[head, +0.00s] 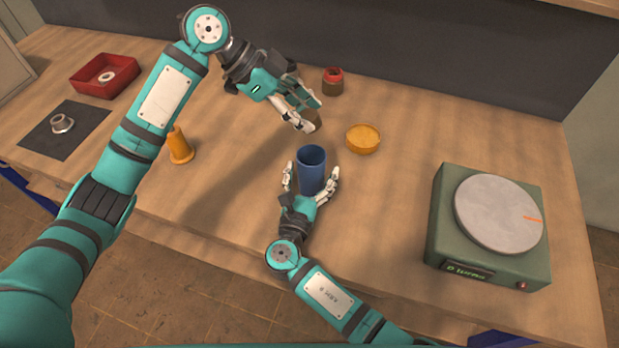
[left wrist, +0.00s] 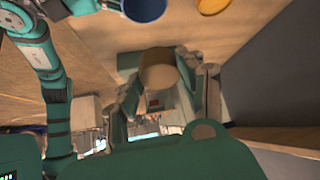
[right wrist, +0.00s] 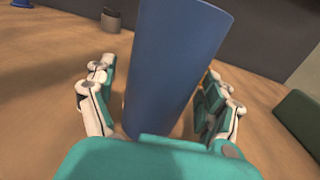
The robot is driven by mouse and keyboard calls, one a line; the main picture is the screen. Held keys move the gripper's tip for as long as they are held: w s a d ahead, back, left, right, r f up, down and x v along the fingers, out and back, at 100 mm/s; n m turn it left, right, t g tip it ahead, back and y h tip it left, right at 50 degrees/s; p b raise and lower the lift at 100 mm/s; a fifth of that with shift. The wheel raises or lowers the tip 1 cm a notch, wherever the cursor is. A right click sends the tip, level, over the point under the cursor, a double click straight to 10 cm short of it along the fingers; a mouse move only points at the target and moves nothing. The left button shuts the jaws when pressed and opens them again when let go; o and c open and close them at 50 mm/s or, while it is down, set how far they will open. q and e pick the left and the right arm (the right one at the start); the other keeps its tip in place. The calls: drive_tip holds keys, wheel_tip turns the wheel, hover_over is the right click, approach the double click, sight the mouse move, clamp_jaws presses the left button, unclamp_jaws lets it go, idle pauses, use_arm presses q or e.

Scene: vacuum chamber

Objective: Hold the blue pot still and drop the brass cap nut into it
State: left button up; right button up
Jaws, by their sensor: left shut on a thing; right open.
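The blue pot (head: 311,172) stands upright near the front middle of the bench, its open mouth facing up. My right gripper (head: 312,174) is open around it, one finger on each side; the right wrist view shows the pot (right wrist: 172,65) between the fingers, with a gap visible on at least the left. My left gripper (head: 309,115) is shut on a brownish round piece, which I take for the brass cap nut (head: 313,119). It is held behind the pot and above the bench. The left wrist view shows the nut (left wrist: 158,77) between the fingers and part of the pot (left wrist: 145,8).
A yellow round dish (head: 363,139) and a red-topped brown jar (head: 333,82) stand nearby. A green turntable device (head: 490,225) is at right. An orange flanged piece (head: 180,146), a red tray (head: 104,76) and a dark mat (head: 62,143) with a metal part are left.

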drive_tip(key=shift+c, duration=0.4)
drive_tip(key=c, duration=1.2)
use_arm(q)
drive_tip(key=f+y, duration=0.1)
drive_tip(key=d+f+y, duration=0.1)
drive_tip(key=y, duration=0.1)
drive_tip(key=shift+d+f, duration=0.15)
drive_tip(key=shift+f, duration=0.25)
drive_tip(key=shift+f+y, duration=0.25)
drive_tip(key=shift+y, duration=0.15)
drive_tip(key=shift+f, duration=1.6)
